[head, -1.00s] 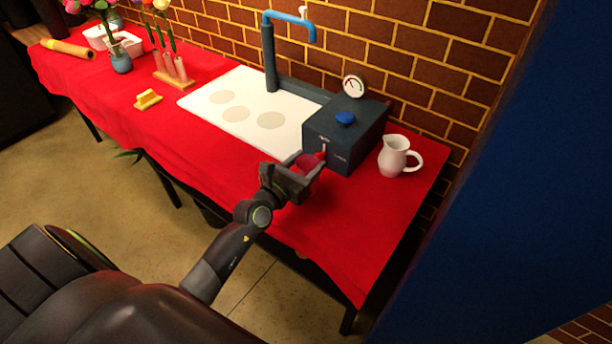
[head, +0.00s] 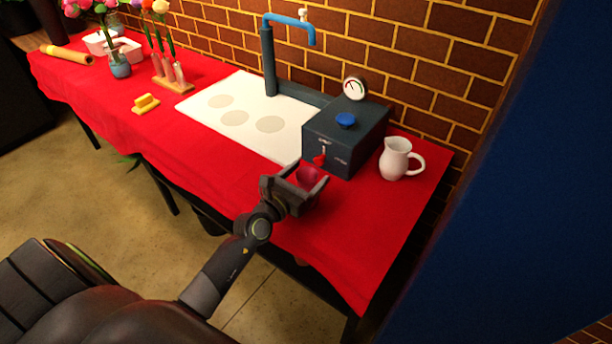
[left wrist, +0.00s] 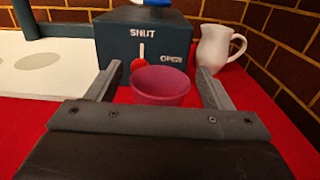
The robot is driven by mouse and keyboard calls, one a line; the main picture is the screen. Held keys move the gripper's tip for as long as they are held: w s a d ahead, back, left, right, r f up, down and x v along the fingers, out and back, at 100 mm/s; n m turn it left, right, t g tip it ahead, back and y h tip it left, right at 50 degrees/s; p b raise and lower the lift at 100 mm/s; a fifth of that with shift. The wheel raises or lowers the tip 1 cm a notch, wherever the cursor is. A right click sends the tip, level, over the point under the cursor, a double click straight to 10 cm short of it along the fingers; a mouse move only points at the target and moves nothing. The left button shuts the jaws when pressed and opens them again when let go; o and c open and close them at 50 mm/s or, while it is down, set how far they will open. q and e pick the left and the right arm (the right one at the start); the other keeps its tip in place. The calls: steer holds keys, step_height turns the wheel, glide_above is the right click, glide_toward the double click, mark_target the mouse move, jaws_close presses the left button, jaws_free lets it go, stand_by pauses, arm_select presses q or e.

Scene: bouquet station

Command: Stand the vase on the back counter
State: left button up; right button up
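A translucent magenta vase (head: 309,177), shaped like a tumbler, is between the fingers of my left gripper (head: 311,173), near the counter's front edge. The left wrist view shows the vase (left wrist: 160,87) upright with its rim up. Gaps show between its sides and both fingers, so the left gripper (left wrist: 158,72) is open around it. The vase's base is hidden, so I cannot tell what it rests on. The counter (head: 375,225) has a red cloth and runs along the brick wall. My right gripper is not in view.
Behind the vase is a dark box (head: 345,135) with a red lever (head: 320,158), a blue knob and a gauge. A white pitcher (head: 396,158) stands right of it. A white board (head: 235,110), blue tap (head: 290,22) and flower vase (head: 120,65) are farther left.

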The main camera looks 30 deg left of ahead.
arm_select(q)
steer(key=shift+r, duration=0.2)
steer(key=s+a, duration=0.1)
steer(key=s, duration=1.1)
steer(key=shift+a+b, duration=0.3)
steer(key=shift+b, duration=0.05)
